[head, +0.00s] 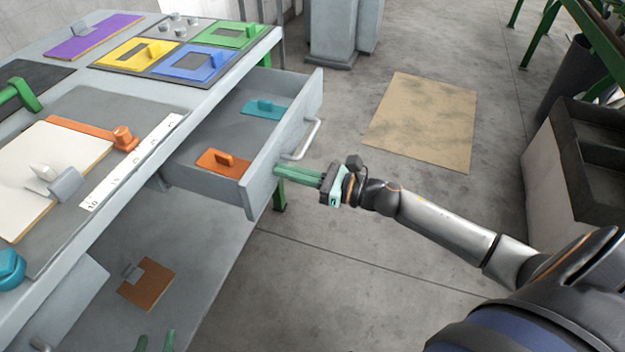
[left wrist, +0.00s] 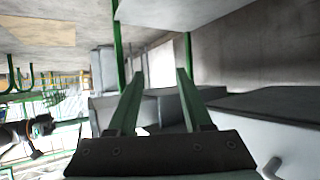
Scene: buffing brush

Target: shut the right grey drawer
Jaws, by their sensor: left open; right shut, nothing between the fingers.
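The right grey drawer (head: 256,172) is pulled out from under the workbench in the head view, with its inside showing. Its front panel carries a pale bar handle (head: 303,140). My right gripper (head: 280,172) is shut and empty, its green fingers pointing at the outer face of the drawer front, below the handle. The tips are at or very close to the panel; I cannot tell whether they touch. My left gripper (head: 155,341) shows only its green fingertips at the bottom edge, away from this drawer. In the left wrist view its fingers (left wrist: 160,78) are apart and empty.
The bench top (head: 228,62) holds several coloured plates. A brown plate (head: 146,284) lies below. A cardboard sheet (head: 422,120) lies on clear floor at right.

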